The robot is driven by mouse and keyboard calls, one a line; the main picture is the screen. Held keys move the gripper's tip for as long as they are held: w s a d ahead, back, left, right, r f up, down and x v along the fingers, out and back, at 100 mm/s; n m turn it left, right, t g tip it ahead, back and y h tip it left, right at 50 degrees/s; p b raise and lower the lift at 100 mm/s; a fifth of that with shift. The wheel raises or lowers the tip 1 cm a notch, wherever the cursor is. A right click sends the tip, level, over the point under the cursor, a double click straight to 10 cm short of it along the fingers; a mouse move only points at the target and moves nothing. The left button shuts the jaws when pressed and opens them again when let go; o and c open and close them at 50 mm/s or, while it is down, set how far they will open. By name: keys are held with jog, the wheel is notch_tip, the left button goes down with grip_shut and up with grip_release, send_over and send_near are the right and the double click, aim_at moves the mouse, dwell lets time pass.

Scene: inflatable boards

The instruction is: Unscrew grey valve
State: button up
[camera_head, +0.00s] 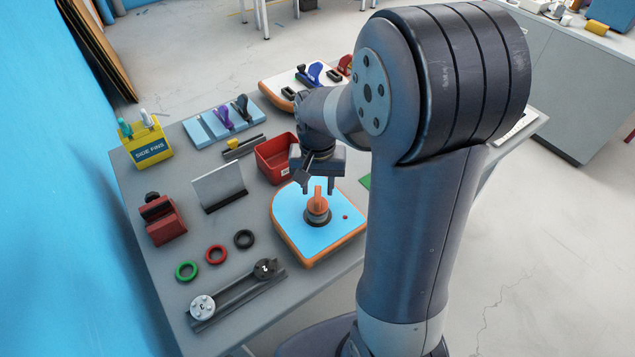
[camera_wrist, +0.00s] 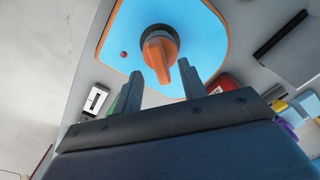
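A light grey round valve (camera_head: 202,307) sits at the near left end of a dark rail holder (camera_head: 236,298). A dark valve (camera_head: 266,268) sits at the rail's other end. An orange valve with an upright handle (camera_head: 317,207) stands in a blue-topped inflatable board piece with an orange edge (camera_head: 290,232). In the wrist view, the orange valve (camera_wrist: 160,50) lies beyond my fingertips. My gripper (camera_head: 319,190) is open and empty, pointing down just above and behind the orange handle. In the wrist view its two fingers (camera_wrist: 162,82) are apart, with the handle tip showing between them.
Green, red and black rings (camera_head: 216,254) lie left of the board. A red clamp-like block (camera_head: 161,220), an upright metal plate (camera_head: 219,187), a red bin (camera_head: 277,158) and a yellow side-fins box (camera_head: 150,145) stand farther back. Bare tabletop (camera_head: 250,210) lies between the plate and board.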

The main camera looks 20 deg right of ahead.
aim_at(318, 194)
jog(key=shift+f+b, duration=1.4)
jog(key=shift+f, duration=0.6)
grip_shut()
jog(key=c, duration=0.7)
grip_release()
grip_shut()
jog(key=shift+n, duration=1.7)
